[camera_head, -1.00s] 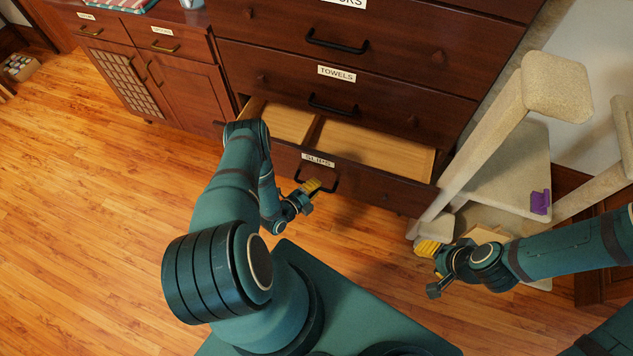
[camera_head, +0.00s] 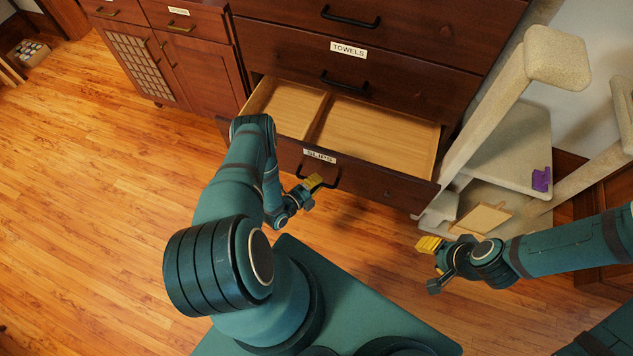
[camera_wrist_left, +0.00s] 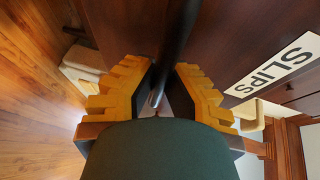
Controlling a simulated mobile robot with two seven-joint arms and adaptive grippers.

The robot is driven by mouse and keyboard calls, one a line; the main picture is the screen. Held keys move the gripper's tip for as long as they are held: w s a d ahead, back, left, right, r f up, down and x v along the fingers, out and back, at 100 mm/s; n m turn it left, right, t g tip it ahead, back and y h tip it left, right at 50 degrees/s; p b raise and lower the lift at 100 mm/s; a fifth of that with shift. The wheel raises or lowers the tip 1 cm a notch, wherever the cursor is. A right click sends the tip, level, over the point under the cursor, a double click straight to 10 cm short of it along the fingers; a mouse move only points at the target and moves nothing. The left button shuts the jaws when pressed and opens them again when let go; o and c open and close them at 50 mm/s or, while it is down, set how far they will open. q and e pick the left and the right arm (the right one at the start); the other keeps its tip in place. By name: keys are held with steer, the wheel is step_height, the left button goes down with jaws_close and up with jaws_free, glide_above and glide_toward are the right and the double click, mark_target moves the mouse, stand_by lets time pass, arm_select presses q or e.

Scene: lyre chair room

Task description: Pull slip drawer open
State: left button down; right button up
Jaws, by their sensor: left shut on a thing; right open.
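The slips drawer (camera_head: 365,175) is the lowest drawer in view on the dark wood dresser. It stands partly open, and its empty-looking inside with a divider shows. Its white SLIPS label (camera_head: 320,156) also shows in the left wrist view (camera_wrist_left: 272,74). My left gripper (camera_head: 313,184) is at the drawer front, shut on the black bar handle (camera_head: 331,184). In the left wrist view the handle (camera_wrist_left: 178,45) runs between the yellow fingers. My right gripper (camera_head: 430,247) is open and empty, to the right of the drawer and apart from it.
The towels drawer (camera_head: 345,75) above is shut. A beige cat tree (camera_head: 500,110) with a purple object (camera_head: 541,180) stands close at the right. A cabinet (camera_head: 170,60) is at the left. Wooden floor (camera_head: 90,200) is clear at the left.

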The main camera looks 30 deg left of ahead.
arm_select(q)
steer(key=shift+d, duration=0.1)
steer(key=c, duration=1)
jaws_free()
steer(key=shift+s, duration=0.15)
steer(key=v, duration=1.1)
steer(key=shift+s, duration=0.35)
steer(key=shift+r, duration=0.15)
